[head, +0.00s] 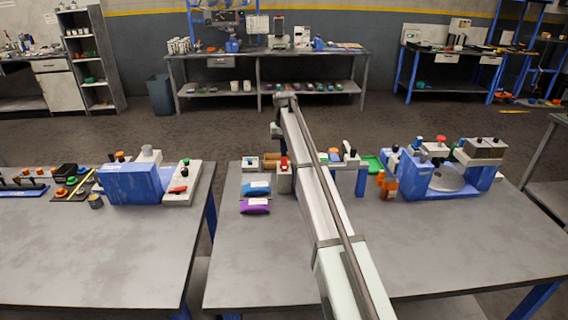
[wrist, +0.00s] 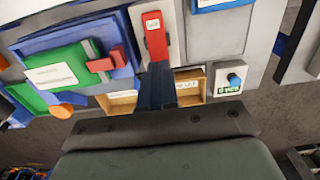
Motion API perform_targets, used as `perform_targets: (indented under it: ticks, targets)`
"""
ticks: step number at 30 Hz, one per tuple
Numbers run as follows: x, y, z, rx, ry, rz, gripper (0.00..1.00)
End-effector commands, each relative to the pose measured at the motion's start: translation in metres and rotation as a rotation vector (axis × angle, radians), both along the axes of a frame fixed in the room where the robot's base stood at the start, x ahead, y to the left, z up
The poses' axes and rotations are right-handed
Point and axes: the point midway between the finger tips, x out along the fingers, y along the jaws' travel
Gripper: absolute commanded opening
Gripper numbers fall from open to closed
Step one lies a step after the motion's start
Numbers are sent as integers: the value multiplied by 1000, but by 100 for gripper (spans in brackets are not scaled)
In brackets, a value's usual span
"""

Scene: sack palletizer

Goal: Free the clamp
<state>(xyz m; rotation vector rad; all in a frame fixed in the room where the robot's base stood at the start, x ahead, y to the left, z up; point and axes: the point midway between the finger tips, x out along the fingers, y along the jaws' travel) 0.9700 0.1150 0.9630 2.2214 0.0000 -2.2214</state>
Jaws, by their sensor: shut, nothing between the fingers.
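My gripper (wrist: 157,72) points down with its black fingers together and nothing between them. Its tips are beside a grey block bearing a labelled red lever (wrist: 153,35); I cannot tell whether they touch it. The lever also shows in the head view (head: 284,163), left of my arm. In the wrist view a green sack (wrist: 52,78) with a white label lies on a blue bed. A red clamp-like piece (wrist: 106,63) reaches over its edge from a blue bar. In the head view my arm hides most of this station, and the fingertips are not clear.
Small wooden boxes (wrist: 188,84) flank my fingers, with a blue-button box (wrist: 228,80) beside them. A blue sack (head: 257,188) and a purple sack (head: 254,206) lie on the table (head: 262,262). A blue machine (head: 440,178) stands to the right. The table's front is clear.

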Motion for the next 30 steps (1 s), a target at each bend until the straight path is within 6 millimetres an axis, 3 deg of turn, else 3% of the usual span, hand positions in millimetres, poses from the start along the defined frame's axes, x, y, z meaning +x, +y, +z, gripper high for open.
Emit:
perform_targets:
  ticks: [30]
  targets:
    - [0,0,-7,0,0,0,0]
